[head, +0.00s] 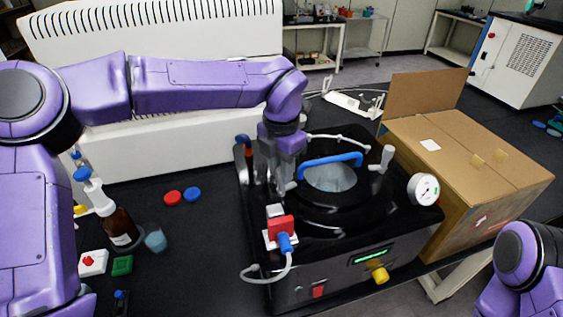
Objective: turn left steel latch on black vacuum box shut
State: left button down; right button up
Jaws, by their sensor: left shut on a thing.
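The black vacuum box (345,240) stands on the dark bench, with a round clear lid (330,178) and a blue handle on top. My left gripper (283,186) points down at the left side of the lid. It is shut on the left steel latch, which is mostly hidden behind the fingers. A second, pale latch (387,158) stands upright at the lid's right side. My right gripper is out of the picture; only part of my right arm shows at the lower right.
A pressure gauge (423,189) sits on the box's right corner, and a red and blue valve (281,230) with a hose at its front left.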

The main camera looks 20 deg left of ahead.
pick_arm(q)
jog(key=shift+m, duration=0.3)
jog(key=c, duration=0.9)
grip_release()
notch_tip(320, 180, up, 9)
jog(key=shift+w+d+r+b, duration=0.1)
jog(key=shift+r+b, duration=0.1)
jog(key=shift+b, duration=0.65)
jog(key=shift+r, duration=0.5)
